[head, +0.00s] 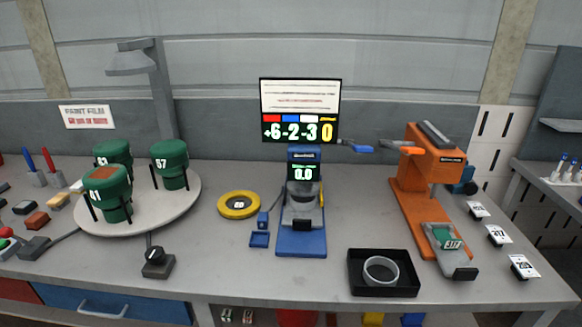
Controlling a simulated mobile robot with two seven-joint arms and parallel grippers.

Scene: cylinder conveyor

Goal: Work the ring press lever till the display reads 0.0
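An orange press (405,185) stands right of centre on the grey table. A bar with a blue end (357,148) and an orange part (407,150) reaches left from its head and looks like a lever; I cannot tell for sure. A pale ring (381,270) lies in a black tray (355,288). Neither of my grippers is in view.
A round turntable (140,222) with several green cylinders stands at the left. A yellow disc (239,205) lies left of the blue stand. A black knob box (156,262) sits near the front edge. Several white tags (498,236) lie at the right.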

